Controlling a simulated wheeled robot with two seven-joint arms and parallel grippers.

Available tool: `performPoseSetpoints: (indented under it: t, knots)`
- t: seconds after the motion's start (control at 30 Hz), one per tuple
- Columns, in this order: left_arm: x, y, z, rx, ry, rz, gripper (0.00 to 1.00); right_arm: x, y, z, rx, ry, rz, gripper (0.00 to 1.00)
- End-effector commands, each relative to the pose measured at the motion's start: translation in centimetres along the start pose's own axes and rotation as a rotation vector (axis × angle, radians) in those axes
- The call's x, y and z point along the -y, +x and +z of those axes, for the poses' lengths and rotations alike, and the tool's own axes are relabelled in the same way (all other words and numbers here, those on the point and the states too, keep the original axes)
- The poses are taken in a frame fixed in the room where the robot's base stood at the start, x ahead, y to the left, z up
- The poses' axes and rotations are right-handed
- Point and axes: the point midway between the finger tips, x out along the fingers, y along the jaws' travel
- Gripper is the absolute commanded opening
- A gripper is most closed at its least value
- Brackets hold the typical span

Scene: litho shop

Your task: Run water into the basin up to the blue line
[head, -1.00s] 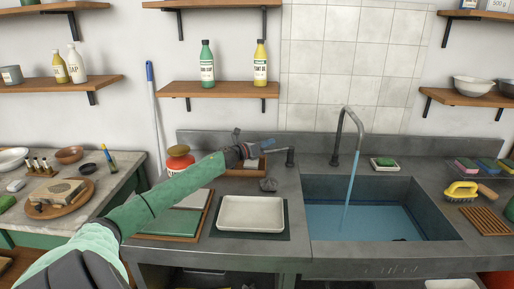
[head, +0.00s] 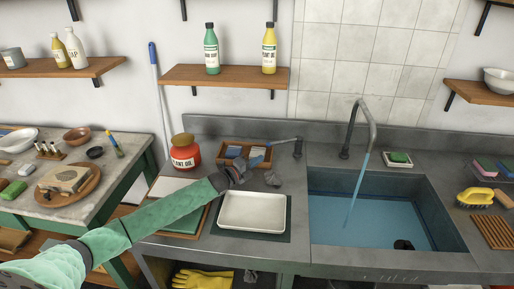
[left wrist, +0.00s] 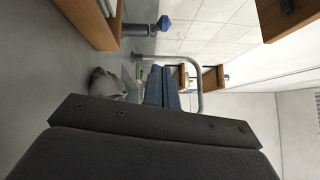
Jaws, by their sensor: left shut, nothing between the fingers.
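The grey stone basin (head: 446,212) at the right holds blue-tinted water (head: 340,232). A stream (head: 354,195) runs into it from the curved spout (head: 372,115). I cannot make out a separate blue line on the basin wall. The tap lever (head: 284,142), blue at its end, stands on the counter left of the spout; its blue knob also shows in the left wrist view (left wrist: 164,23). My left gripper (head: 250,162) is shut and empty, left of and in front of the lever, apart from it. Its blue fingers show in the left wrist view (left wrist: 161,86). My right gripper is out of view.
A white tray (head: 252,212) lies on a dark mat below my gripper. A wooden box (head: 232,160) and a red plant oil jar (head: 185,152) stand behind my left arm. A grey crumpled thing (head: 272,178) lies near the fingers.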

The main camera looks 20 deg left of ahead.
Motion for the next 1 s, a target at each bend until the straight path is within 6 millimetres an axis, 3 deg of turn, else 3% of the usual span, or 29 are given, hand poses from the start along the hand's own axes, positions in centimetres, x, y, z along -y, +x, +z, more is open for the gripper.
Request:
performPoseSetpoints:
  t: [0.2,0.43,1.0]
  knots:
    - [-0.4,0.0,0.2,0.013,-0.012,0.021,0.0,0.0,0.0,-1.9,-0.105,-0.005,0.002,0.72]
    - [-0.5,0.9,0.3,0.014,0.011,0.023,0.0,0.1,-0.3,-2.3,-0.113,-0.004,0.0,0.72]
    - [-0.7,7.8,0.4,0.014,0.012,0.022,0.0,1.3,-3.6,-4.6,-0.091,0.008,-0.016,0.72]
